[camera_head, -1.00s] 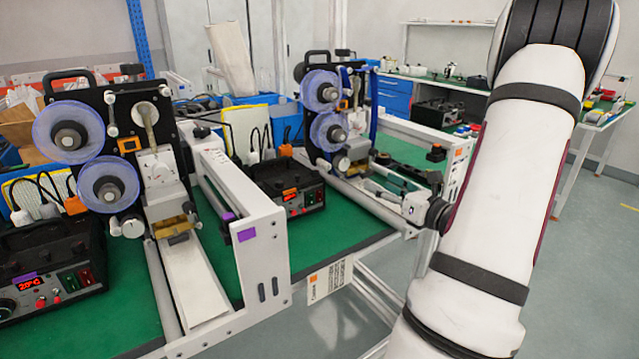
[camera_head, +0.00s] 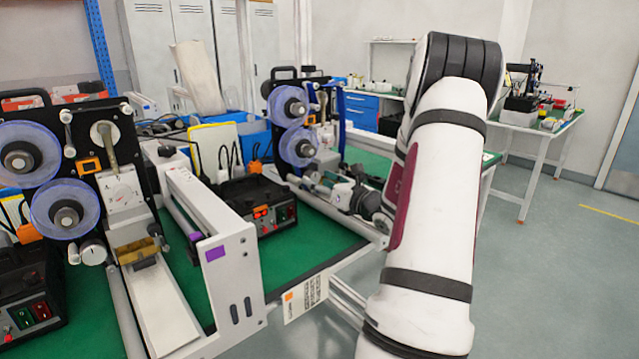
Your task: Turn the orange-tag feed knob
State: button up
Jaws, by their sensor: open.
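The second coder machine (camera_head: 310,105), with two translucent blue-violet reels, stands behind and right of the nearer machine. A small orange tag (camera_head: 312,119) shows on its dark panel. I cannot make out a feed knob there for certain; my arm hides the machine's right side. My gripper (camera_head: 332,188) shows small, left of my arm and low before that machine. It looks open and empty, its fingers hard to make out. I cannot tell whether it touches anything.
The nearer coder (camera_head: 115,190) with large reels stands at left, its white frame (camera_head: 225,270) marked with a purple tag (camera_head: 215,253). A black control box (camera_head: 258,207) sits between the machines on the green bench. A label with an orange square (camera_head: 305,297) hangs at the bench edge. Floor at right is clear.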

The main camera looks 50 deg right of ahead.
jog(key=shift+w, duration=0.15)
jog(key=shift+c, duration=0.2)
jog(key=c, duration=1.1)
jog(key=shift+m+p, duration=0.3)
jog(key=shift+p, duration=0.05)
jog(key=m+p, duration=0.5)
jog(key=shift+r+p, duration=0.1)
jog(key=shift+p, duration=0.25)
jog(key=m+p, duration=0.3)
jog(key=m, duration=0.1)
jog(key=shift+d, duration=0.1)
jog(key=shift+m+p, duration=1.05)
jog(key=shift+m, duration=0.25)
jog(key=shift+f, duration=0.2)
